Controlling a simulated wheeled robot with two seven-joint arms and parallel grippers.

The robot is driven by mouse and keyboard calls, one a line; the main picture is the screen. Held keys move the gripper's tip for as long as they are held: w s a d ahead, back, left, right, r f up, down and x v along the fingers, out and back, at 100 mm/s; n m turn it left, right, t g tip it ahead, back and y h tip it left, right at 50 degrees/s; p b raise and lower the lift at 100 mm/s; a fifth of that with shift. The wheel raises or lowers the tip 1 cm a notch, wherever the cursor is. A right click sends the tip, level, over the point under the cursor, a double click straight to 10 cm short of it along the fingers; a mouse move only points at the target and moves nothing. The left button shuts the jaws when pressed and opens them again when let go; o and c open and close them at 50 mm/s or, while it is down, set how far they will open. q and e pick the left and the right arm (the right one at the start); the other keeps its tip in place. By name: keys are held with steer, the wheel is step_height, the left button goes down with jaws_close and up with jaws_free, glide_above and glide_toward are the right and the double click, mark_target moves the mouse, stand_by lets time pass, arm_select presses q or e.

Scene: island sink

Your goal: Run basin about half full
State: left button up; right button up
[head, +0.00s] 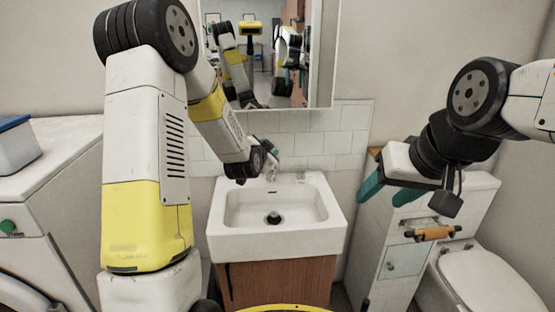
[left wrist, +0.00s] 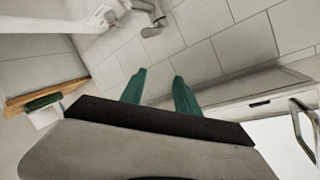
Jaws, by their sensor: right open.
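The white basin (head: 232,243) stands on a brown wooden cabinet in the middle of the head view. A dark round drain or plug (head: 273,218) shows at its bottom, and I see no water in it. The small metal tap (head: 271,173) is at the basin's back edge, partly hidden by my left wrist. It also shows in the left wrist view (left wrist: 152,28), beyond the fingertips. My left gripper (left wrist: 160,75) has its teal fingers apart with nothing between them. My right gripper (head: 388,190) is open and empty, right of the basin, over the white unit.
A mirror cabinet (head: 322,55) hangs above the tiled wall. A washing machine (head: 60,160) stands at left with a blue-lidded box (head: 15,145) on it. A white unit (head: 400,262) with a paper holder (head: 433,234) and a toilet (head: 485,280) stand at right.

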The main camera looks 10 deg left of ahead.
arm_select(q)
step_height(320, 180, down, 10)
steer(key=w+r+m+t+y, duration=0.1)
steer(key=w+m+t, duration=0.1)
steer(key=w+t, duration=0.1)
steer(key=w, duration=0.7)
steer(key=shift+w+f, duration=0.25)
steer(key=shift+w, duration=0.05)
steer(key=shift+c, duration=0.2)
jaws_close()
steer(key=shift+r, duration=0.1)
stand_by(0.6)
